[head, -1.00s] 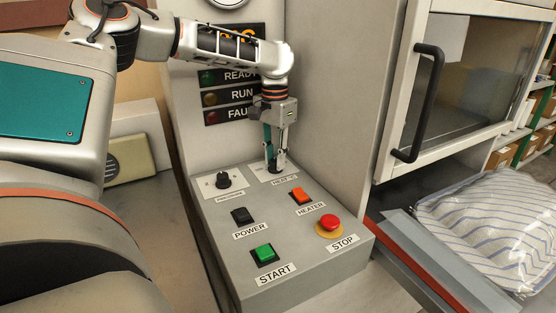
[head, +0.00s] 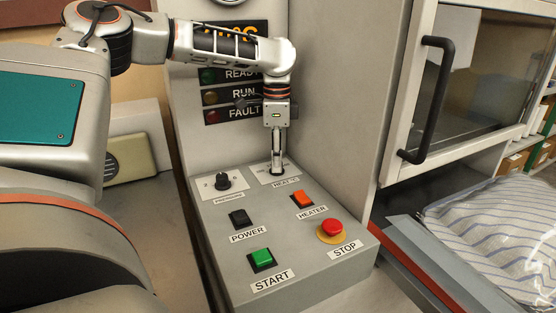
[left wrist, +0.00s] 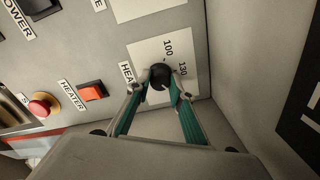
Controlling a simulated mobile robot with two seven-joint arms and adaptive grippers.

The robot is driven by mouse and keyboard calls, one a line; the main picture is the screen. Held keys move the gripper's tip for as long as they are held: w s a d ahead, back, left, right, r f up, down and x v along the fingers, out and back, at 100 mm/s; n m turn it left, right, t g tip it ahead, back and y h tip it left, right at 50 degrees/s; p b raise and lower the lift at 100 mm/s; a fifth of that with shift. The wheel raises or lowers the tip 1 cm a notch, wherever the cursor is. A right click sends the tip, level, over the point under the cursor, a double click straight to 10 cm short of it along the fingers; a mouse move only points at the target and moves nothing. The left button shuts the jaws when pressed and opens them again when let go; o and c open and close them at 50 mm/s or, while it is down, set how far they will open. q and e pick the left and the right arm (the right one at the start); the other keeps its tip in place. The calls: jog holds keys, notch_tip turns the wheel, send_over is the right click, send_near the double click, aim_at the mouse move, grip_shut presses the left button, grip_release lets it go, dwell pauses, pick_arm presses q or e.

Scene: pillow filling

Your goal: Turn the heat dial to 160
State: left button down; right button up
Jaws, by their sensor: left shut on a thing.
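The heat dial is a black round knob (left wrist: 160,73) on a white plate on top of the grey control panel. In the left wrist view the printed marks 100 and 130 show beside it; where its pointer stands I cannot tell. My left gripper (head: 277,170) comes down on the dial from above. In the left wrist view the gripper (left wrist: 161,84) has its teal-sided fingers on either side of the knob, shut on it. The fingers hide most of the dial in the head view. My right gripper is not in view.
The pressure knob (head: 222,181) stands left of the heat dial. The orange heater switch (head: 302,199), black power switch (head: 240,217), green start button (head: 262,258) and red stop button (head: 332,227) lie in front. A striped pillow (head: 500,235) lies at the right.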

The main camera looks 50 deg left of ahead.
pick_arm(q)
jog(key=shift+r+m, duration=0.1)
jog(key=shift+m, duration=0.3)
jog(key=c, duration=1.8)
grip_release()
notch_tip(320, 180, up, 12)
